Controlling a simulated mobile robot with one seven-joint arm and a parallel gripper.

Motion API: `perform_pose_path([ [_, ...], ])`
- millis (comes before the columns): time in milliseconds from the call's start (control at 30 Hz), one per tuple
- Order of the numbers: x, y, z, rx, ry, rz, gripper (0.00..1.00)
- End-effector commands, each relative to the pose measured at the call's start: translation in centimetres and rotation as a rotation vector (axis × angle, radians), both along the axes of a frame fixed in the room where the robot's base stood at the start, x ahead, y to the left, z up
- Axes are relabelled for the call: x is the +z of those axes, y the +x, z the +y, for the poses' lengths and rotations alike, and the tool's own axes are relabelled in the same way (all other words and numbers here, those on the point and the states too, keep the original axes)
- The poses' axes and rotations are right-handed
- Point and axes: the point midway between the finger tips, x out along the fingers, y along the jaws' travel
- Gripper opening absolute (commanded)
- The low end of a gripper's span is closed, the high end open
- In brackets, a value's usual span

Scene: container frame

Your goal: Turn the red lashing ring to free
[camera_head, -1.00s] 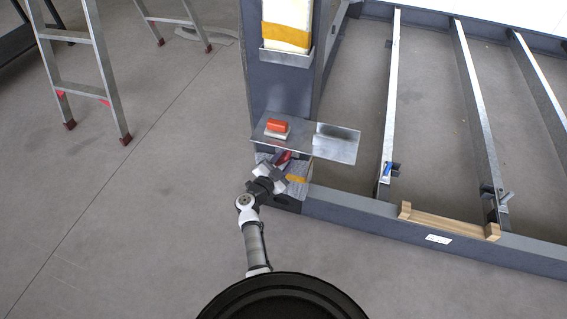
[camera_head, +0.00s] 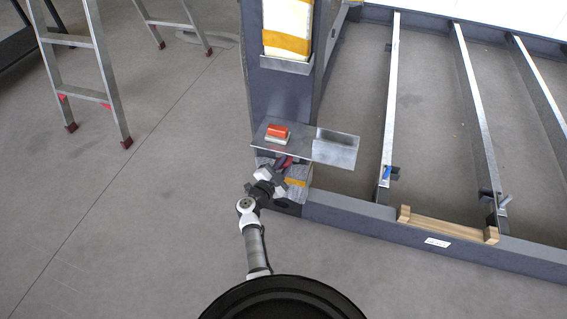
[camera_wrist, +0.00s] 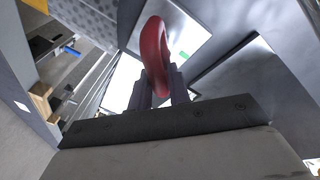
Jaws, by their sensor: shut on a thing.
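The red lashing ring (camera_wrist: 155,50) stands up between the fingers in the wrist view. In the head view a small red part of the ring (camera_head: 283,161) shows under the metal shelf at the foot of the grey post. My gripper (camera_wrist: 163,88) is shut on the ring's lower part. In the head view my gripper (camera_head: 275,175) is at the post's foot, below the shelf, and partly hides the ring. The ring's mount is hidden.
A metal shelf (camera_head: 335,148) juts out just above my gripper and carries a red-and-white block (camera_head: 277,133). A grey padded block with a yellow band (camera_head: 297,182) is close on the right. A wooden piece (camera_head: 447,223) lies on the frame beam.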

Motion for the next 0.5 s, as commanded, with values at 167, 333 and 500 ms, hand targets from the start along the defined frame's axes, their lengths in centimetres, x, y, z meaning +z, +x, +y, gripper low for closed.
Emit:
perform_pose_path([
  [167,0.27,-0.13,-0.41,-0.007,0.134,-0.041,0.0],
  [333,0.02,-0.18,-0.59,-0.008,0.286,-0.091,0.0],
  [500,-0.31,-0.22,-0.66,-0.008,0.433,-0.138,0.0],
])
